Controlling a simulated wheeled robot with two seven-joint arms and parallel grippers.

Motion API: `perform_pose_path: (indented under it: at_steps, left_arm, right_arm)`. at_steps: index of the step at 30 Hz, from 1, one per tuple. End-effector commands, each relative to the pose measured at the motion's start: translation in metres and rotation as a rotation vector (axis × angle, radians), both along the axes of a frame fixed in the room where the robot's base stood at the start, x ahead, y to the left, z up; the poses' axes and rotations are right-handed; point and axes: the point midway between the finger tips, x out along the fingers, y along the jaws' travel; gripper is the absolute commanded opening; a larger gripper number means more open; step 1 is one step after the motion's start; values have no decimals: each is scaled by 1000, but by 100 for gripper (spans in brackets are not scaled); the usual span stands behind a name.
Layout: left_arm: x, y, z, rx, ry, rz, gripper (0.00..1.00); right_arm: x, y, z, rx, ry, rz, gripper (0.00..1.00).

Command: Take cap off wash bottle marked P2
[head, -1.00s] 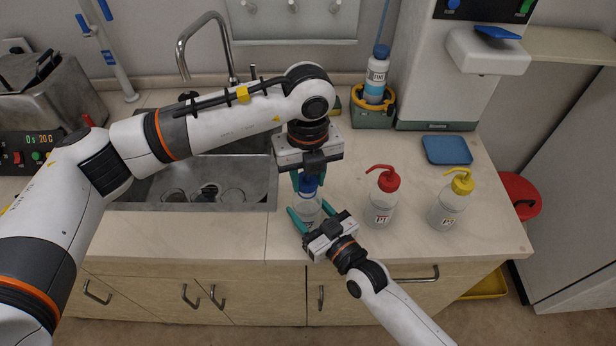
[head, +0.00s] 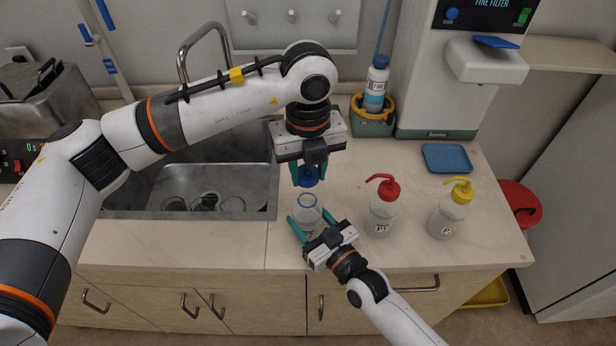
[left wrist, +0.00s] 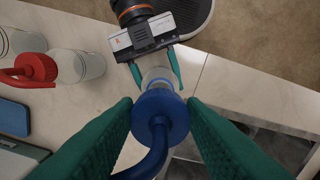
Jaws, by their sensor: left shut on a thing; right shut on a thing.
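My left gripper (head: 308,170) is shut on the blue cap (head: 308,177), which sits above the open neck of a clear wash bottle (head: 308,206). The cap and its bent blue spout also show in the left wrist view (left wrist: 160,116), between the teal fingers. My right gripper (head: 307,228) is shut around the bottle's body near the counter's front edge, and the bottle stands upright. The cap and bottle are apart, with a small gap between them. The bottle's label is mostly hidden by my right gripper, so its marking cannot be read.
A red-capped wash bottle marked P1 (head: 383,208) and a yellow-capped one (head: 450,210) stand to the right. A blue tray (head: 447,158) lies behind them. The sink (head: 225,185) is at left, and a bottle in a yellow-ringed holder (head: 373,120) stands at the back.

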Motion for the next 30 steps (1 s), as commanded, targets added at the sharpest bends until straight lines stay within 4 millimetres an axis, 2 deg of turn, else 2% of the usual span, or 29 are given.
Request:
perform_pose_path:
  at_steps: [7,8,12,23,26,30]
  left_arm:
    - [0,0,4,0,1,0,10]
    - [0,0,4,0,1,0,10]
    - [0,0,4,0,1,0,10]
    - [0,0,3,1,1,1,10]
    - [0,0,0,1,1,1,10]
    - [0,0,-5,1,1,0,10]
  right_arm:
    - [0,0,1,1,-2,0,0]
    - [0,0,1,1,-2,0,58]
    - [0,0,1,1,-2,0,80]
    - [-4,-3,-1,-1,1,0,80]
    - [-15,-11,-2,-1,1,-1,80]
    - [-39,-28,-3,-2,1,0,80]
